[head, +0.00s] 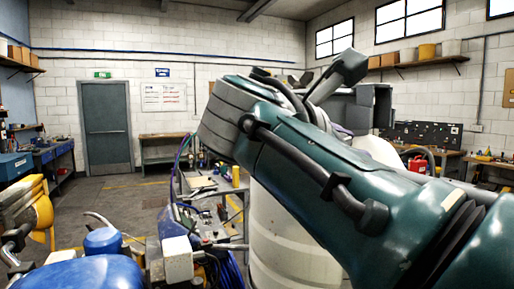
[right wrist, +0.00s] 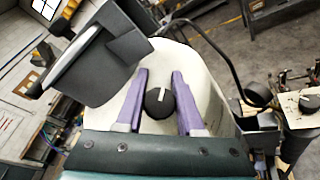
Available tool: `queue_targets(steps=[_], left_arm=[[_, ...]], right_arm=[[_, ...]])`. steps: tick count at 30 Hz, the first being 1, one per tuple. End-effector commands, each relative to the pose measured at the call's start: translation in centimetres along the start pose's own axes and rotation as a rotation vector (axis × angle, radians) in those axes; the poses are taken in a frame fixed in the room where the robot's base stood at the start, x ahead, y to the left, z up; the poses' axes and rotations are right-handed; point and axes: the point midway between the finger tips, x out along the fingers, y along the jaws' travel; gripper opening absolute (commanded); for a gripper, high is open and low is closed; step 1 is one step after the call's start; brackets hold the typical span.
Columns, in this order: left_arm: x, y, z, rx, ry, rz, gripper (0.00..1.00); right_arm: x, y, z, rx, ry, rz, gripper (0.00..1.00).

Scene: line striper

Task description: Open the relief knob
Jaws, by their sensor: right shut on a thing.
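A round black knob (right wrist: 160,103) with a white pointer line shows in the right wrist view. My right gripper (right wrist: 159,76) has two purple fingers, one on each side of the knob, and is shut on it. The white line points roughly along the fingers. In the head view my dark green right arm crosses the right half and hides the knob and the fingers. My left gripper is not in view.
A white rounded tank (head: 285,235) stands behind and below my right arm. Blue machine parts (head: 103,240) and a yellow part (head: 40,210) are at lower left. Another black knob (right wrist: 309,103) sits on a pale plate at right in the wrist view. Open floor lies toward the grey door (head: 105,122).

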Motion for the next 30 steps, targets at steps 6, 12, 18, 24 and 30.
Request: queue_targets(steps=[6, 12, 18, 24, 30], left_arm=[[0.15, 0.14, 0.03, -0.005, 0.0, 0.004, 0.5], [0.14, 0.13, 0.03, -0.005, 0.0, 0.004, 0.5], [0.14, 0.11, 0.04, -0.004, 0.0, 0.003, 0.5], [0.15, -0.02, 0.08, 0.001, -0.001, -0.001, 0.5], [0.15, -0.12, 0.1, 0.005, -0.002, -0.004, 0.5]], right_arm=[[-0.05, 0.07, 0.07, 0.021, -0.001, -0.013, 0.0], [-0.04, 0.08, 0.09, 0.022, -0.001, -0.014, 0.0], [-0.03, 0.08, 0.1, 0.021, -0.002, -0.013, 0.44], [0.0, 0.02, 0.07, 0.019, -0.001, -0.015, 0.66], [0.01, -0.02, 0.05, 0.018, -0.001, -0.015, 0.66]])
